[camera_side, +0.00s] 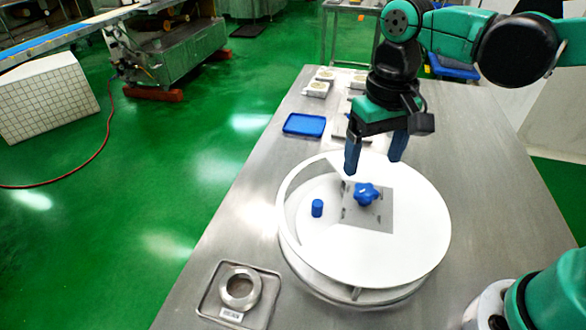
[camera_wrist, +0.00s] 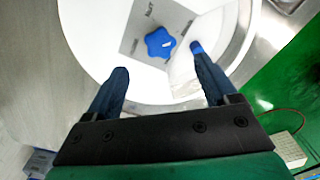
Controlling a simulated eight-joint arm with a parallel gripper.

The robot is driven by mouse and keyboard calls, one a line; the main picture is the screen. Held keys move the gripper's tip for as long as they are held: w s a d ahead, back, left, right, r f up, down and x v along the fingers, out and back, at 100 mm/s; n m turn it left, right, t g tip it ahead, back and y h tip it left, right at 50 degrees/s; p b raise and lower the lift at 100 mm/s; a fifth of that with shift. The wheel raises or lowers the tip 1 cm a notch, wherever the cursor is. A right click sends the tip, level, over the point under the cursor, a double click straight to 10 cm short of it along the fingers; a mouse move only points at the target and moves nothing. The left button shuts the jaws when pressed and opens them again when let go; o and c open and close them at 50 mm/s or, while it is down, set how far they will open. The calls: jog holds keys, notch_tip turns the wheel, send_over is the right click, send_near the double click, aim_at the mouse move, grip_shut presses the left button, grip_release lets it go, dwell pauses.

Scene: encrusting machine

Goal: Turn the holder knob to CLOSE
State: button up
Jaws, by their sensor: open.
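The holder knob (camera_side: 366,194) is a blue star-shaped knob on a grey plate (camera_side: 378,218) set in a round white holder (camera_side: 420,255) on the steel table. In the wrist view the knob (camera_wrist: 160,43) lies ahead of the fingertips, with a small white mark on it. Lettering on the plate is too small to read surely. My gripper (camera_side: 374,158) is open and empty, its two blue fingers pointing down above the back of the holder. In the wrist view my gripper (camera_wrist: 158,62) has its fingers wide apart, short of the knob and not touching it.
A blue cylindrical peg (camera_side: 317,208) stands in the holder, left of the knob. A metal ring (camera_side: 240,288) sits on a small tray (camera_side: 208,300) at the front left. A blue tray (camera_side: 304,124) and several small white boxes (camera_side: 316,89) stand behind the holder.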

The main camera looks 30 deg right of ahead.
aim_at(366, 188)
jog(key=shift+f, duration=2.8)
jog(key=shift+c, duration=0.2)
grip_shut()
